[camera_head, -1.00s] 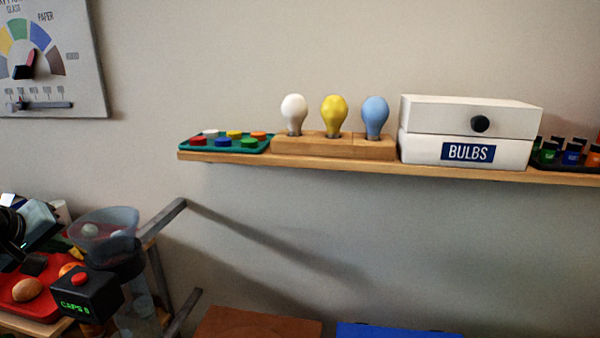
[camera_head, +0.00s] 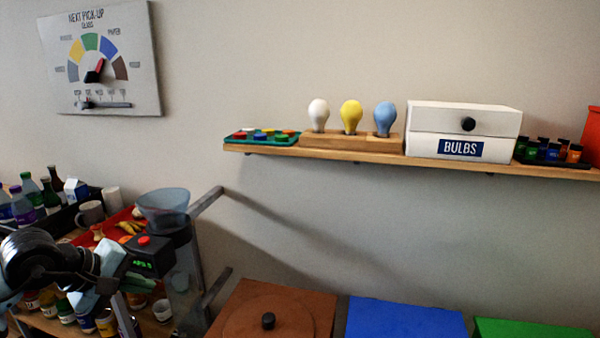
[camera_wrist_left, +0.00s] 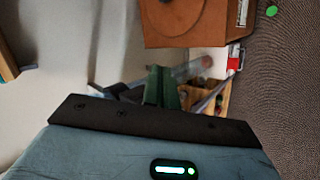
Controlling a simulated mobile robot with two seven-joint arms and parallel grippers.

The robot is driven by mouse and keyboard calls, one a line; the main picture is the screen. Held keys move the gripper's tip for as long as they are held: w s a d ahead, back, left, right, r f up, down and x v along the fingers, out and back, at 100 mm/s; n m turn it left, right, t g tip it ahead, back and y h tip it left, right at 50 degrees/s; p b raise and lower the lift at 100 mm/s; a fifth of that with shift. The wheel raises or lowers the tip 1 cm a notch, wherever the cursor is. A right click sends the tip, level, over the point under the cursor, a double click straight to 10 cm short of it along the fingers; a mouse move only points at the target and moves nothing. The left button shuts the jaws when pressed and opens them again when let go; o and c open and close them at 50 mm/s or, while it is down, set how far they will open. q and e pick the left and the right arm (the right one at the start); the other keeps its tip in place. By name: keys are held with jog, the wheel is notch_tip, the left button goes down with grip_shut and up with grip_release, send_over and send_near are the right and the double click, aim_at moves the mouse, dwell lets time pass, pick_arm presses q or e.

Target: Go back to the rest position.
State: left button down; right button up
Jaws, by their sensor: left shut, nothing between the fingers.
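My left gripper (camera_head: 110,268) is at the lower left in the head view, in front of the crowded side table. It is shut with nothing between its fingers. In the left wrist view its dark green fingers (camera_wrist_left: 158,88) lie together, with a brown bin (camera_wrist_left: 186,22) beyond them. Part of the hand is dark in the head view, so its outline is hard to make out. My right gripper is not in view.
A clear hopper machine (camera_head: 165,205) stands close by the left hand. Bottles (camera_head: 50,195) and a red tray (camera_head: 105,232) crowd the table. A wall shelf (camera_head: 340,155) holds bulbs and a BULBS box (camera_head: 462,135). Brown (camera_head: 300,295), blue (camera_head: 405,318) and green (camera_head: 530,328) lids lie below.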

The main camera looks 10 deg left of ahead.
pick_arm(q)
jog(key=s+d+f+n+t+h+p, duration=0.25)
jog(key=s+d+n+h, duration=0.25)
jog(key=d+n, duration=0.5)
jog(key=s+d+f+n+t+h+p, duration=0.15)
jog(key=s+d+f+n+h, duration=0.3)
jog(key=d+n, duration=0.5)
jog(key=s+a+f+m+g+y+p, duration=0.1)
jog(key=s+f+m+y, duration=0.4)
jog(key=s+f+m, duration=0.5)
jog(key=s+a+f+m+g+y+p, duration=0.1)
jog(key=s+f+m+y, duration=0.5)
jog(key=s+m, duration=1.1)
notch_tip(320, 180, down, 4)
jog(key=m+g+p, duration=0.1)
jog(key=m+p, duration=0.1)
jog(key=m, duration=0.4)
jog(key=shift+f, duration=0.25)
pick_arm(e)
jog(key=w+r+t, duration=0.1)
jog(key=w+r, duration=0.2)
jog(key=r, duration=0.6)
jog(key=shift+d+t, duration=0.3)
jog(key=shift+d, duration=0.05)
pick_arm(q)
jog(key=shift+m, duration=0.25)
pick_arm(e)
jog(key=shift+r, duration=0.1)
